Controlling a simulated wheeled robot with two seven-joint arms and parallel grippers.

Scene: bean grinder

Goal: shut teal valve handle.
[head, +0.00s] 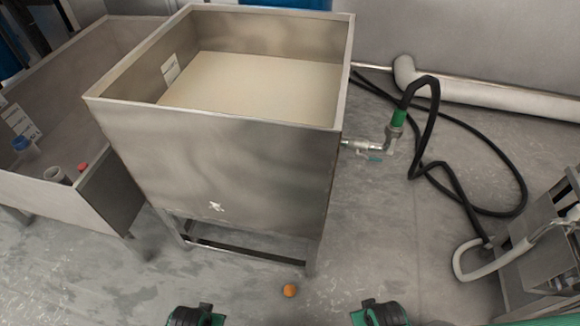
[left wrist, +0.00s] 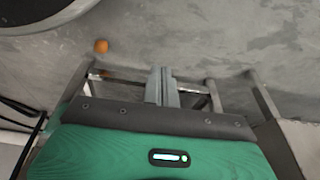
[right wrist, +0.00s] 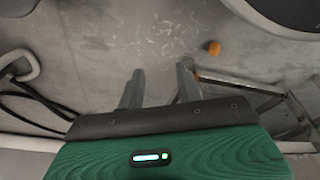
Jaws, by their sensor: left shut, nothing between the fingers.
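The small teal valve handle (head: 375,159) sits just below the metal valve (head: 362,146) on a pipe from the right side of the large steel bin. It looks roughly in line with the pipe, but it is too small to be sure. My left gripper (left wrist: 162,72) is shut and empty in the left wrist view, its fingers pressed together. My right gripper (right wrist: 160,78) is open and empty in the right wrist view, its fingers apart. Neither wrist view shows the handle. Both grippers are away from it, and the head view shows only green-and-black parts of my arms at its bottom edge.
The steel bin (head: 215,155) stands on legs. A black hose (head: 431,110) with a green connector (head: 399,118) rises from the valve and loops over the floor. A machine (head: 545,245) stands at right. An orange ball (head: 290,291) lies on the floor. Floor below the valve is clear.

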